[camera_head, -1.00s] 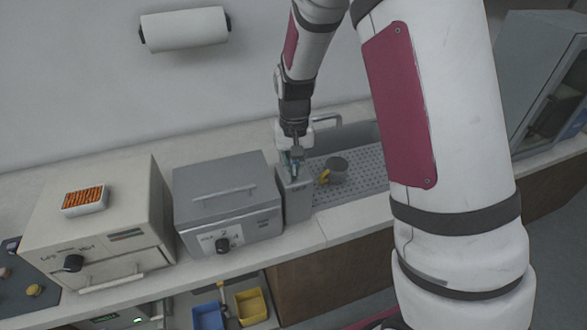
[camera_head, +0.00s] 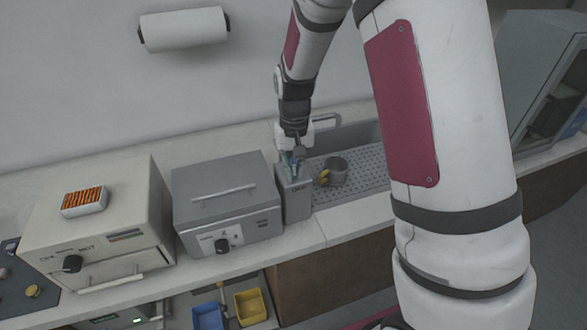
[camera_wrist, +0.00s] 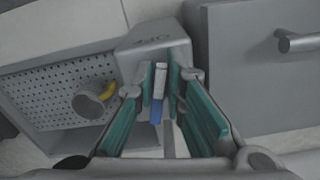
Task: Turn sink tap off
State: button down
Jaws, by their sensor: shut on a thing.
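The sink (camera_head: 372,136) with its perforated floor is right of centre in the head view, and its corner shows in the wrist view (camera_wrist: 42,138). A curved grey spout (camera_head: 327,118) rises at its back. A grey box (camera_head: 296,205) stands at the sink's left side; the wrist view shows its top (camera_wrist: 150,38) marked "OFF". My gripper (camera_wrist: 166,82) points down at this box, its teal-padded fingers shut on a small white and blue lever (camera_wrist: 157,105). In the head view my gripper (camera_head: 293,160) hides most of the lever.
A grey mug (camera_head: 337,171) with a yellow handle stands in the sink. A grey machine (camera_head: 225,205) stands close left of the box, and a beige one (camera_head: 95,225) farther left bears a white dish (camera_head: 84,202). Blue (camera_head: 207,316) and yellow (camera_head: 251,307) bins sit below.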

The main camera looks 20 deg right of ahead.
jog(key=shift+s+d+n, duration=0.25)
jog(key=shift+d+n, duration=0.2)
jog(key=shift+n, duration=0.05)
dwell(1.7)
jog(key=c, duration=1.6)
grip_release()
jog(key=shift+c, duration=0.2)
jog(key=shift+o, duration=0.3)
jog(key=shift+w+a, duration=0.1)
notch_tip(320, 180, up, 12)
